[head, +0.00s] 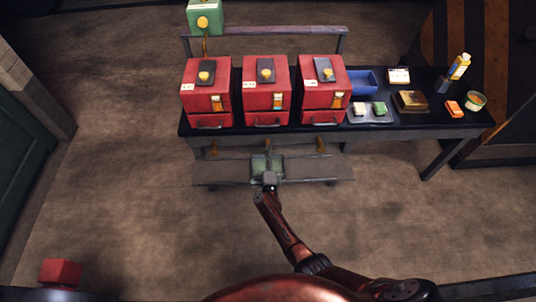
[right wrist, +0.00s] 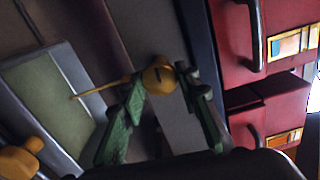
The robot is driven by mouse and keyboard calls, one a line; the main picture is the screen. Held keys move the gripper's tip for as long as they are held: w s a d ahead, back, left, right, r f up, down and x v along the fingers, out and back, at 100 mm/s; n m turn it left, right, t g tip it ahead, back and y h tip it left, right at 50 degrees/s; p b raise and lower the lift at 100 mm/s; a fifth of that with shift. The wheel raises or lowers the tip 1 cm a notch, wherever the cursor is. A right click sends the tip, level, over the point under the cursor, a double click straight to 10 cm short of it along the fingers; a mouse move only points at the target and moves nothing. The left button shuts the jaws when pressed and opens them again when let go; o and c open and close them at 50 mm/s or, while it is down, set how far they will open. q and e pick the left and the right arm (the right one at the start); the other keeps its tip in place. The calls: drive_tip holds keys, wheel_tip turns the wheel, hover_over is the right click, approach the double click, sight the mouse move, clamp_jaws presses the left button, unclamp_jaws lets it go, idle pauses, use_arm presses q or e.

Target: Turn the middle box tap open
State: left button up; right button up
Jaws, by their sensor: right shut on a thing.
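Three red boxes stand in a row on the black table; the middle red box (head: 266,85) is directly above my right gripper. Its brass tap (head: 267,146) shows under the table's front edge, in line with the box. My right gripper (head: 267,160) reaches up to it from below. In the right wrist view, the green fingers of my right gripper (right wrist: 160,82) are on either side of the tap's round yellow knob (right wrist: 158,77) and shut on it. A thin yellow rod (right wrist: 103,88) points left from the knob. My left gripper is not in view.
Another tap (head: 213,147) hangs to the left and one (head: 320,144) to the right. A low grey shelf (head: 220,172) runs beneath. The floor in front is clear.

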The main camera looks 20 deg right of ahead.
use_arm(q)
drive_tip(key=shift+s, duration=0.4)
use_arm(e)
drive_tip(key=shift+a+n, duration=0.1)
drive_tip(key=shift+n, duration=0.4)
drive_tip(key=o, duration=1.2)
drive_tip(key=shift+c, duration=0.2)
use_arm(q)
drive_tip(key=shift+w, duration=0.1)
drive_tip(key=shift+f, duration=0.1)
